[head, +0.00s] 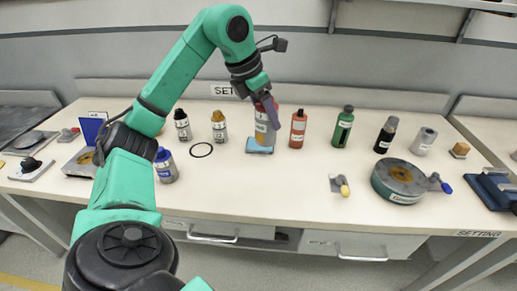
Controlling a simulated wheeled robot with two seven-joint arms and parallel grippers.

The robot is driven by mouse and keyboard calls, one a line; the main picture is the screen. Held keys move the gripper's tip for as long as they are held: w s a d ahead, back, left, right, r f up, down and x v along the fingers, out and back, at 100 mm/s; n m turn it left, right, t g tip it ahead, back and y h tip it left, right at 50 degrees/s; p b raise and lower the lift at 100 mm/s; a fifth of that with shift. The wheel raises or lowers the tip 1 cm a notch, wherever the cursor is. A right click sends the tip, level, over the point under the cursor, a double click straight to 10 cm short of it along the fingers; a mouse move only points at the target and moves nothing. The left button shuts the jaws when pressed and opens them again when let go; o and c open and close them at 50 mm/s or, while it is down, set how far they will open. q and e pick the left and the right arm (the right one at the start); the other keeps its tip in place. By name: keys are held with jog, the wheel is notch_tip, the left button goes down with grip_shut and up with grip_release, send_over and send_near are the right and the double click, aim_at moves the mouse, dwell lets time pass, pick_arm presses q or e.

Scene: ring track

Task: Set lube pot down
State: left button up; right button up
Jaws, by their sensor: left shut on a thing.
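My left gripper (268,108) reaches down from above at the middle of the bench and is shut on a pot (262,131). The pot is yellowish-grey with a pale label, looks upright, and its top is partly hidden by the fingers. I take it to be the lube pot, though its label is too small to read. Its base is over a small blue pad (259,149); I cannot tell whether it touches the pad. My right gripper is not in view.
A red bottle (298,129) stands close to the right of the pot, with a green bottle (343,127) beyond. An orange-capped bottle (219,127) and a black ring (201,150) are to the left. A round green device (397,181) sits front right. The bench's (265,190) front middle is clear.

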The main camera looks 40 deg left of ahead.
aim_at(265, 138)
pick_arm(q)
jog(key=f+b, duration=0.2)
jog(key=f, duration=0.5)
jog(key=shift+s+f+b, duration=0.15)
jog(key=shift+s+b, duration=0.05)
jog(key=shift+b, duration=0.1)
jog(key=f+b, duration=0.4)
jog(key=f, duration=0.4)
jog(key=shift+w, duration=0.3)
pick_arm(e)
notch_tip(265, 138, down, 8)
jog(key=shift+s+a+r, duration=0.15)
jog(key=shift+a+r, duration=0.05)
pick_arm(q)
jog(key=shift+f, duration=0.1)
jog(key=o, duration=1.5)
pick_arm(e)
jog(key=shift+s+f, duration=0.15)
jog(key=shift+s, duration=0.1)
pick_arm(q)
jog(key=shift+o, duration=0.2)
